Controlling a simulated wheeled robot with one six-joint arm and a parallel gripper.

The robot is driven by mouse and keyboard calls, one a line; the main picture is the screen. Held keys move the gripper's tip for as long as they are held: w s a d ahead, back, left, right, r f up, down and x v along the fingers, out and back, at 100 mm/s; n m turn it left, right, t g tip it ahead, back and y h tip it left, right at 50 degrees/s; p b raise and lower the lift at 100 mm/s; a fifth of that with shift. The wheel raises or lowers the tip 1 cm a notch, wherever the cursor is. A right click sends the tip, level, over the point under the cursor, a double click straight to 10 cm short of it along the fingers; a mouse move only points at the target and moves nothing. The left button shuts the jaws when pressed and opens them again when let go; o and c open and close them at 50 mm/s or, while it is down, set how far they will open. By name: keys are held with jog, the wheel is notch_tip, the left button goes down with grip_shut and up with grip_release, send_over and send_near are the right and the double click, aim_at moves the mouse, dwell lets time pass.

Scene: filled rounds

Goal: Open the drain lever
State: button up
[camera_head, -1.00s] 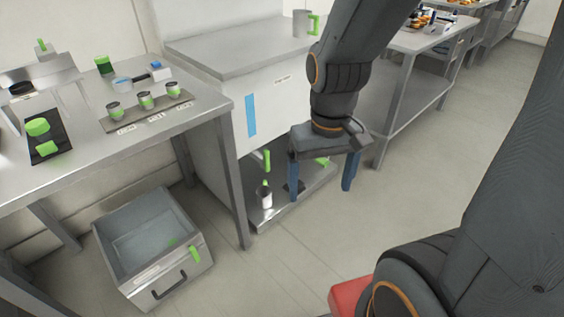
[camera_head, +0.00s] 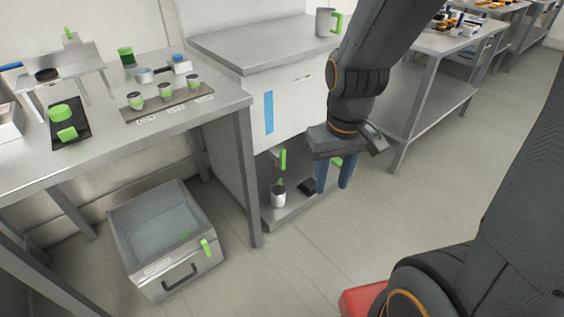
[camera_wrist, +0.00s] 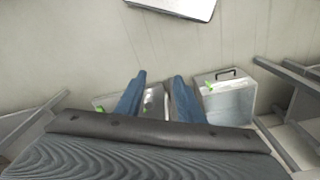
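A green lever (camera_head: 283,158) hangs under the front of the white cabinet (camera_head: 294,107), beside its blue strip. A small cup (camera_head: 278,196) with a green part stands below it on the low shelf. Another green piece (camera_head: 336,161) shows partly behind my gripper. A green tab (camera_head: 207,248) is on the front of the floor bin. I cannot tell for sure which is the drain lever. My gripper (camera_head: 333,187) hangs in front of the cabinet's right side, empty, fingers down and apart. In the wrist view my gripper (camera_wrist: 160,77) shows its blue fingers apart.
A grey open bin (camera_head: 122,236) with a dark handle stands on the floor at left. A steel table (camera_head: 215,100) holds several green-marked cups and a rack. A jug (camera_head: 326,21) stands on the cabinet top.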

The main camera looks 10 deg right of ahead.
jog(key=w+f+n+b, duration=0.1)
jog(key=w+f, duration=0.1)
jog(key=w, duration=0.1)
jog(key=w+f+n+t+b, duration=0.1)
jog(key=w+f+b, duration=0.1)
jog(key=w+f, duration=0.1)
jog(key=w+f+t+b, duration=0.1)
jog(key=w+f, duration=0.2)
jog(key=shift+d+n+b, duration=0.3)
jog(key=shift+n, duration=0.1)
grip_shut()
jog(key=w+a+f+n+t+y+b, duration=0.2)
jog(key=w+f+n+t+b, duration=0.5)
jog(key=w+f+b, duration=0.7)
jog(key=w+a+f+n+t+y+b, duration=0.2)
jog(key=w+f+n+t+b, duration=0.5)
jog(key=w+f+n+b, duration=0.3)
jog(key=shift+w+f+t+b, duration=0.3)
jog(key=shift+w+f+b, duration=1.7)
jog(key=shift+w+f, duration=1.3)
jog(key=shift+w+r+y, duration=0.2)
jog(key=shift+r+y, duration=0.05)
jog(key=shift+y, duration=0.05)
